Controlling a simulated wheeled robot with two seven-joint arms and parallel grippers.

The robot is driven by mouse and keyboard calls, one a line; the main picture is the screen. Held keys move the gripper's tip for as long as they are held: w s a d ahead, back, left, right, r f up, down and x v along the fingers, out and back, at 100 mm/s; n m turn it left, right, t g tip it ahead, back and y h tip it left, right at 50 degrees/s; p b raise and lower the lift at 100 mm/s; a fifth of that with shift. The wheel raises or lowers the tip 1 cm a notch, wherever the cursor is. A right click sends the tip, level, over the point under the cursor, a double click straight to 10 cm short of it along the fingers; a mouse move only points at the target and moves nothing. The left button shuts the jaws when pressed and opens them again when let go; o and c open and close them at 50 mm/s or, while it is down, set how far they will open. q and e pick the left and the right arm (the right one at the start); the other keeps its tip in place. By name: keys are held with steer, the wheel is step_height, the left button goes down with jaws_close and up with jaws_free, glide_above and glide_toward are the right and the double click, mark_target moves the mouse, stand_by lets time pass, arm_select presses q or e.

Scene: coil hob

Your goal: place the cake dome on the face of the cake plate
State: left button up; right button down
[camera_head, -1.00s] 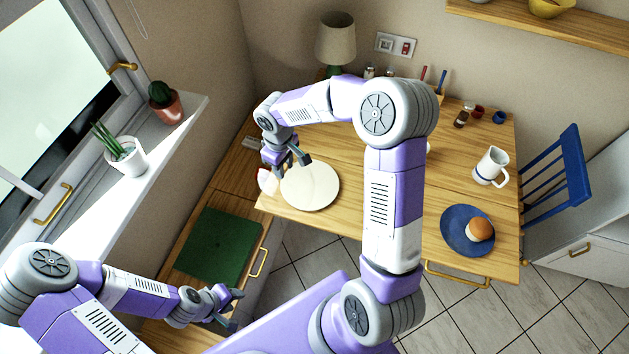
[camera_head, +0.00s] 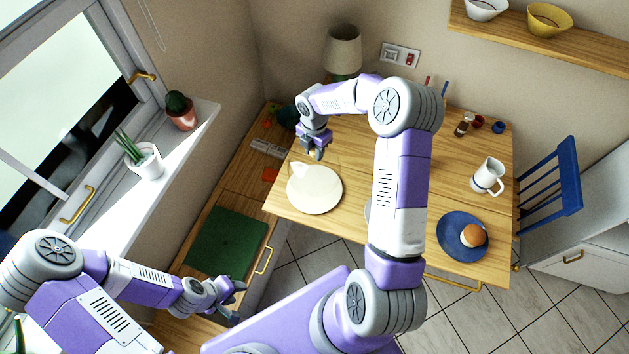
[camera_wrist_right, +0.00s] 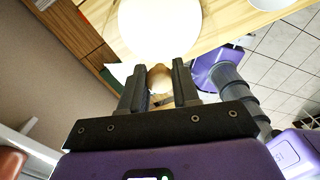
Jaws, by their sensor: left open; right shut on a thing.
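The cake plate (camera_head: 318,198) is a pale cream disc near the table's left front edge. It also shows ahead of the fingers in the right wrist view (camera_wrist_right: 160,25). My right gripper (camera_head: 317,155) is above the table, behind the plate in the head view, shut on a brown knob of the cake dome (camera_wrist_right: 158,76). The dome's body is hard to make out and seems clear. A pale pointed patch at the plate's back left edge may be part of it. My left gripper (camera_head: 238,301) is open and empty near the green board.
A green board (camera_head: 226,241) lies on the left counter. On the wooden table (camera_head: 400,215) are a blue plate (camera_head: 448,228) with a bun (camera_head: 473,236), a white jug (camera_head: 489,177) and small jars. A lamp (camera_head: 342,50) stands behind. My right arm hides the table's middle.

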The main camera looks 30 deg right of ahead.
step_height(320, 180, down, 9)
steer(key=shift+f, duration=0.15)
stand_by(0.4)
steer(key=shift+f, duration=0.1)
steer(key=c, duration=0.8)
jaws_free()
